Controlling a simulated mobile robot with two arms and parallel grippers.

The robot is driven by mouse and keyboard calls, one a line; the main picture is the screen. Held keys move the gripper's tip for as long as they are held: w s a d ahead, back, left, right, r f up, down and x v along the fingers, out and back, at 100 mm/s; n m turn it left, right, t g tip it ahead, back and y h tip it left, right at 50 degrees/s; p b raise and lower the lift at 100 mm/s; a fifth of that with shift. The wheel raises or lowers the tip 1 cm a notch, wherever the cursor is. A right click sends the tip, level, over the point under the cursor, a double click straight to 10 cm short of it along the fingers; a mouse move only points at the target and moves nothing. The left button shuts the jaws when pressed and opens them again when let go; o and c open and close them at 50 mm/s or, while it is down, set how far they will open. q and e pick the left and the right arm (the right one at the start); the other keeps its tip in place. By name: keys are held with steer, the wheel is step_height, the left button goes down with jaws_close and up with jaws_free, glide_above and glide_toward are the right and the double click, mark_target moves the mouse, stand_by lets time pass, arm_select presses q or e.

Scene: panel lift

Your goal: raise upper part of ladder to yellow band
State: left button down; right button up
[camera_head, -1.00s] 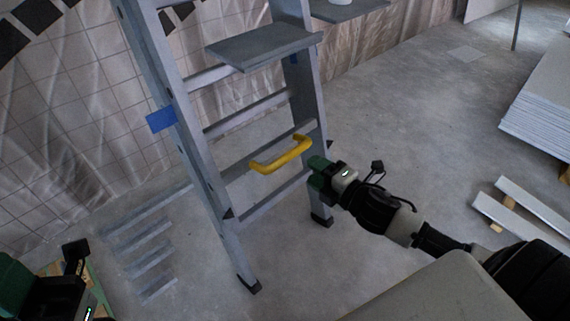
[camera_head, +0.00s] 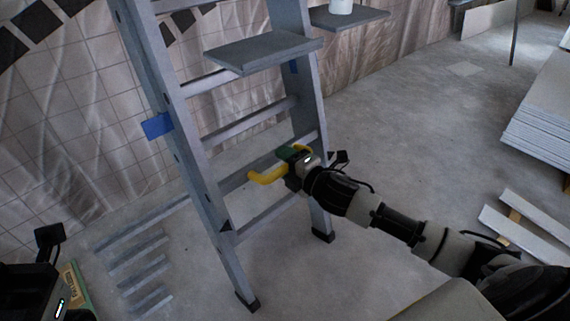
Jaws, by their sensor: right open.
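The grey metal ladder (camera_head: 193,160) stands upright on the concrete floor, in the middle left of the head view. A yellow handle (camera_head: 266,177) is fixed to one of its lower rungs. My right gripper (camera_head: 287,158) is open at the right part of this handle and hides some of it. I cannot tell whether the fingers touch it. I see no yellow band other than the handle. My left arm shows only partly at the lower left corner; its fingertips are not clearly visible.
Stacked boards (camera_head: 541,130) and loose planks (camera_head: 525,225) lie at the right. A plastic-covered tiled wall (camera_head: 70,130) stands behind. The floor between ladder and boards is clear.

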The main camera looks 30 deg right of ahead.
jaws_close()
stand_by(0.3)
